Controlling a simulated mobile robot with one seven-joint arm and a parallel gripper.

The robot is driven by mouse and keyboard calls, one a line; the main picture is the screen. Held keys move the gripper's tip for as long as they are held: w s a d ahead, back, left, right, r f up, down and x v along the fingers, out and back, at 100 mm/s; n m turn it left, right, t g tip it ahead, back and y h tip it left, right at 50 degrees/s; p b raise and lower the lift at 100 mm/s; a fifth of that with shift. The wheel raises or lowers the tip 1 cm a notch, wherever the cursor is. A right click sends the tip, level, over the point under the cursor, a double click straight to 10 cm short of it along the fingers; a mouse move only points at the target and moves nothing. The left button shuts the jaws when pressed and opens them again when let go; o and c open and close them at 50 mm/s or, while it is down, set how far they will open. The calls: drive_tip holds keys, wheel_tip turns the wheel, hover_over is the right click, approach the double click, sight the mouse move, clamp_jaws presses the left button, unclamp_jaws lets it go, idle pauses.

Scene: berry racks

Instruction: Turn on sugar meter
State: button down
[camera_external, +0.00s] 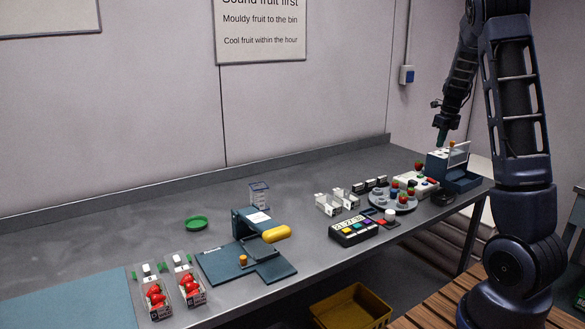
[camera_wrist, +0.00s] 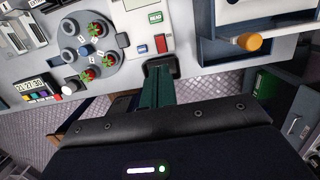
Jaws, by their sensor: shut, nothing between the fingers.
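The device I take to be the sugar meter is a white box (camera_external: 416,183) towards the right end of the bench. The wrist view shows its white top (camera_wrist: 137,22) with a green-lettered READ label, a small display and a red switch (camera_wrist: 161,43). I cannot tell the switch's position. My gripper (camera_external: 440,139) is shut and empty, its green fingers pointing down above the bench's right end, clear of the meter. In the wrist view my gripper (camera_wrist: 159,70) appears below the red switch, overlapping a small dark dish (camera_wrist: 174,63).
A blue box (camera_external: 437,164) with an orange knob (camera_wrist: 249,41) stands right of the meter. A grey turntable (camera_external: 380,204) holding strawberries is on its left. Farther left are a timer with coloured buttons (camera_external: 352,231), a blue press-like stand (camera_external: 246,222) and strawberry punnets (camera_external: 158,298).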

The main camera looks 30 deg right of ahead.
sight(430, 179)
drive_tip(key=f, duration=0.4)
drive_tip(key=w+f, duration=0.1)
drive_tip(key=f, duration=0.4)
drive_tip(key=w+f, duration=0.1)
drive_tip(key=f, duration=0.3)
drive_tip(key=shift+f, duration=0.35)
drive_tip(key=shift+f, duration=0.1)
drive_tip(key=shift+w+f, duration=0.1)
drive_tip(key=shift+s, duration=0.85)
wheel_tip(430, 179, up, 14)
drive_tip(key=s, duration=0.2)
idle(0.3)
